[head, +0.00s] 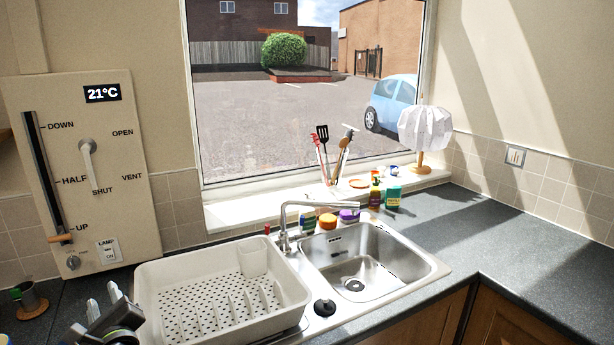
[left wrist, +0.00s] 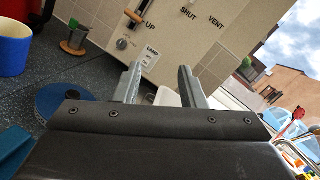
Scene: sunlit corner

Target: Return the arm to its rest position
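My left gripper (head: 104,298) is at the lower left of the head view, in front of the control panel and beside the left edge of the dish rack. Its two grey fingers point up and stand apart with nothing between them. The left wrist view shows the same open, empty gripper (left wrist: 159,75), with the panel beyond its fingers. Most of my left arm is below the head view's lower edge. My right gripper is in neither view.
The control panel (head: 120,215) stands at the left with a slider, dial, handle and lamp switch. An empty dish rack (head: 290,287) is close to my gripper. A sink (head: 390,262) and tap (head: 284,222) are right of it. The left wrist view shows a blue mug (left wrist: 12,52).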

